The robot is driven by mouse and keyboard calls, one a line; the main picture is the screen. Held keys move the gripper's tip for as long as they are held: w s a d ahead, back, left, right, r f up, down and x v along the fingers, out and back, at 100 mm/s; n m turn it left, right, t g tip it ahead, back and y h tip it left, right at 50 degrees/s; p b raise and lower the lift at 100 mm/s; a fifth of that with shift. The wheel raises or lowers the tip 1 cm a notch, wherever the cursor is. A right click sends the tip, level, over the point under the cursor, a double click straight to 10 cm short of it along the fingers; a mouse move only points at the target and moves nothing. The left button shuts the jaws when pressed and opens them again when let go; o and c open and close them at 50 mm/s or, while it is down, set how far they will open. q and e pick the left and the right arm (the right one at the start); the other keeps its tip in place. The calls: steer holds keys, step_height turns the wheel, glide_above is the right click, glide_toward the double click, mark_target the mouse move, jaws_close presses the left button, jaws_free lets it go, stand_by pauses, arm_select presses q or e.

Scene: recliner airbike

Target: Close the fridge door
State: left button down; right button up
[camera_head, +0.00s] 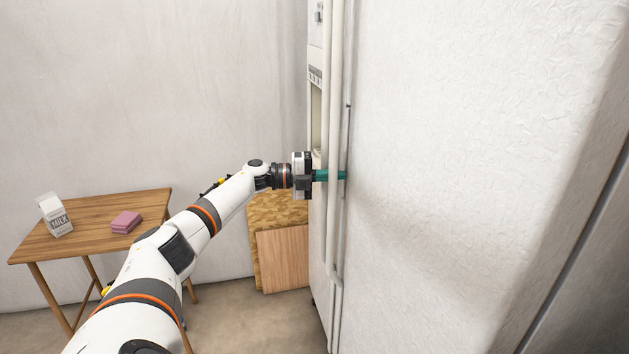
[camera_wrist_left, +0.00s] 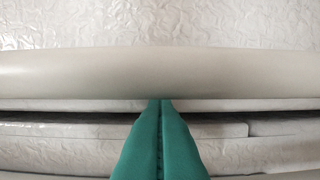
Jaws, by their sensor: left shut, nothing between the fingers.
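The fridge (camera_head: 470,170) fills the right half of the head view, with a broad white textured door face. Pale upright handles (camera_head: 333,90) run along its left part, beside a narrower front with a dispenser. My left gripper (camera_head: 344,175) has teal fingers and is shut and empty, with its tips at the handles. In the left wrist view the closed fingertips (camera_wrist_left: 161,102) meet the edge of a thick pale handle (camera_wrist_left: 90,75); touch is not certain. A dark gap runs alongside that handle. How far the door stands open cannot be told. My right gripper is not in view.
A small wooden table (camera_head: 95,225) stands at left with a milk carton (camera_head: 54,214) and pink stacked pieces (camera_head: 126,222) on it. Wooden boards (camera_head: 282,260) lean by the wall near the fridge. Some floor is clear between table and fridge.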

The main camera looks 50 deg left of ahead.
arm_select(q)
steer(key=shift+d+f+m+h, duration=0.1)
steer(key=shift+d+m+h, duration=0.2)
steer(key=shift+d+h, duration=0.35)
steer(key=shift+s+y, duration=0.1)
steer(key=shift+y, duration=0.15)
steer(key=shift+s+a, duration=0.1)
steer(key=shift+s, duration=0.15)
steer(key=shift+v, duration=0.85)
steer(key=b+v, duration=0.1)
steer(key=v, duration=0.9)
steer(key=shift+a+r+y, duration=0.3)
steer(key=shift+a+y, duration=0.1)
steer(key=shift+a, duration=0.1)
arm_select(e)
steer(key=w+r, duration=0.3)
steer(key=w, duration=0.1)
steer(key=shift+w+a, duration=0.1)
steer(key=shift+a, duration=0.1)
arm_select(q)
steer(key=shift+w, duration=0.1)
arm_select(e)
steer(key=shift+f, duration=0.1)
